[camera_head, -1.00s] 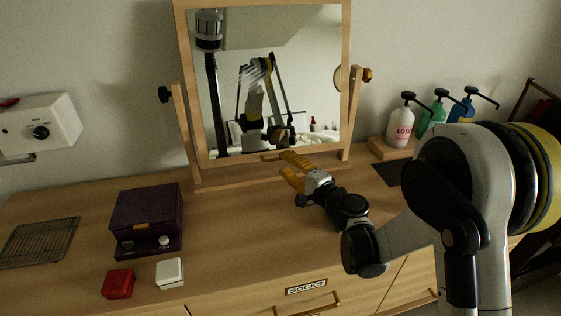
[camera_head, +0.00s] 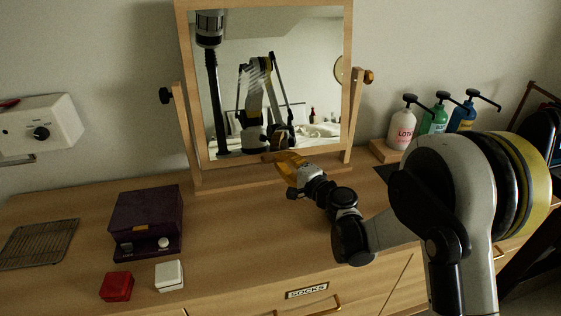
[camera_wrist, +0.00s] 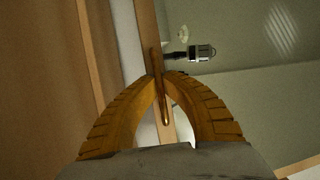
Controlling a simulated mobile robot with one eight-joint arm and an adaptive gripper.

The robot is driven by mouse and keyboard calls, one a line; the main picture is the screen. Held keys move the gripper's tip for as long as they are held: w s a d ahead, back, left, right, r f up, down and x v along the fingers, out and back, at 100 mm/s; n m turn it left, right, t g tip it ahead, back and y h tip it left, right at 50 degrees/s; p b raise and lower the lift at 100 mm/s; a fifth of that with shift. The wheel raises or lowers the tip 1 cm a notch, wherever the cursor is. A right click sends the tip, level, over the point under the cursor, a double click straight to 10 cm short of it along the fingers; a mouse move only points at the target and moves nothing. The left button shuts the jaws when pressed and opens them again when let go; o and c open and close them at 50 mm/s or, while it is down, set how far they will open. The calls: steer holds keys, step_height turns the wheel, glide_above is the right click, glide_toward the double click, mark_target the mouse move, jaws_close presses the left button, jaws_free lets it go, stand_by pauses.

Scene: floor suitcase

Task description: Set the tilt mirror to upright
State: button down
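The tilt mirror (camera_head: 184,75) is a pane in a light wooden frame, hung between two posts on a wooden stand (camera_head: 235,179). A dark knob is on its left side and an orange-brown one on its right. Its exact tilt is hard to tell. My gripper (camera_head: 275,157) is at the middle of the frame's bottom edge. In the wrist view its yellow fingers (camera_wrist: 162,77) have their tips close together on either side of a thin wooden handle (camera_wrist: 166,118) on the frame. They look shut on it. In the head view the fingers hide most of the handle.
A purple box (camera_head: 147,218), a red block (camera_head: 116,286), a white block (camera_head: 169,275) and a wire rack (camera_head: 38,243) are on the left of the dresser top. Several pump bottles (camera_head: 402,131) stand at the right. A white wall box (camera_head: 40,126) hangs at left.

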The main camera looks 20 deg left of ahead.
steer(key=w+a, duration=0.1)
steer(key=w, duration=0.1)
steer(key=w+a+f, duration=0.1)
steer(key=shift+w+a+f+b, duration=0.1)
steer(key=shift+w+f+b, duration=0.05)
steer(key=shift+w+b, duration=0.2)
steer(key=c, duration=1.6)
jaws_free()
steer(key=shift+o, duration=0.2)
steer(key=v, duration=1.2)
